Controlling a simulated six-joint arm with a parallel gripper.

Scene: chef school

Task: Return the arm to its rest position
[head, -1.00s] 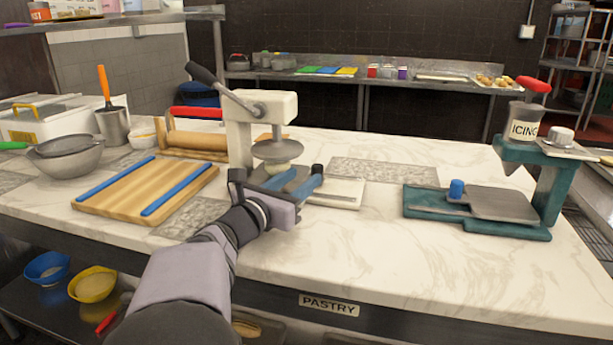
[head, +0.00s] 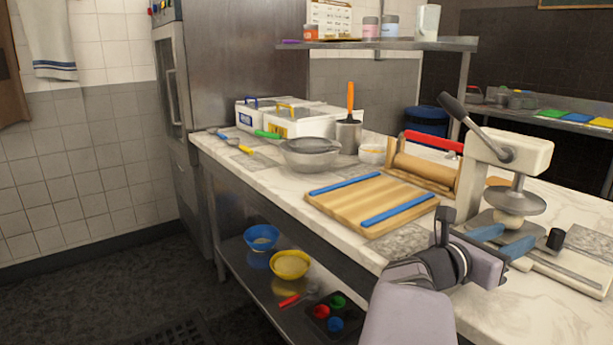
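My gripper (head: 515,234) is at the right of the head view, low over the pastry table at the foot of a cream lever press (head: 511,152). Its two blue fingers are apart, with a visible gap between them. My arm reaches in from the bottom edge.
A wooden board (head: 350,207) with blue rails lies left of my gripper, with a rolling pin (head: 425,172) behind it. A grey bowl (head: 308,160) and a metal canister (head: 348,137) stand farther left. The lower shelf (head: 240,262) holds bowls. The floor at left is clear.

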